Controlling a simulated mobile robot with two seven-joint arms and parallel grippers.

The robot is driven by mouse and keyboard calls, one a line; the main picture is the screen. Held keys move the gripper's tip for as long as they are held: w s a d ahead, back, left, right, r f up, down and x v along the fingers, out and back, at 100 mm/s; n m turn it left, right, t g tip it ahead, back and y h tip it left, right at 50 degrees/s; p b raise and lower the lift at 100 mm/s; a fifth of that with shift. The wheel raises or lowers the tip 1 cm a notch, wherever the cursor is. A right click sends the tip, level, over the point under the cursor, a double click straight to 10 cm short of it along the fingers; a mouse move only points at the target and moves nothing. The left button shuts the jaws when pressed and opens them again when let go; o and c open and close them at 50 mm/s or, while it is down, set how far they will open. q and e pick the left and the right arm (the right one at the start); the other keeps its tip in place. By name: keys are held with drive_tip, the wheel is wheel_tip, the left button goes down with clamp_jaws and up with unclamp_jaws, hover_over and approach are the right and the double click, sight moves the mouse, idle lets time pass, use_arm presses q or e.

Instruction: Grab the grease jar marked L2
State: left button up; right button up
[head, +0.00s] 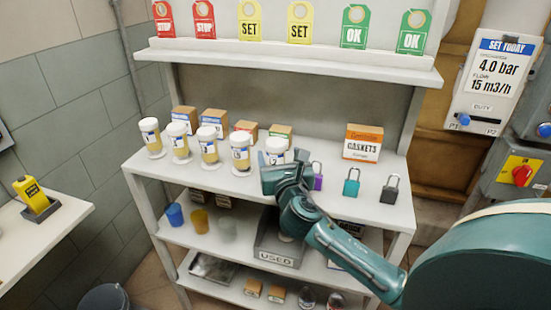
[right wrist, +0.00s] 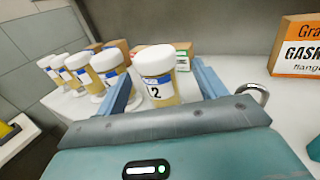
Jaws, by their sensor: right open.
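A jar with a white lid, yellowish contents and a white-blue label stands upright at the right end of a row of similar jars; it shows in the right wrist view (right wrist: 157,75) and the head view (head: 276,146). Its label shows a clear 2; the character before it is hard to read. My right gripper (head: 272,176) is open at this jar. In the right wrist view its two fingers (right wrist: 164,75) lie either side of the jar, with gaps visible. I cannot tell whether either finger touches it. My left gripper is not in view.
Other jars (head: 208,146) stand close to the left on the shelf top (head: 335,190). Small boxes (head: 214,122) stand behind them. A gaskets box (head: 362,143) and padlocks (head: 351,183) are to the right. Tags line the upper shelf (head: 290,58).

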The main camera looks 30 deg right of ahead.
drive_tip(key=shift+x, duration=2.75)
drive_tip(key=shift+a+f, duration=0.15)
drive_tip(key=shift+f, duration=0.05)
drive_tip(key=shift+c, duration=0.3)
drive_tip(key=c, duration=1.2)
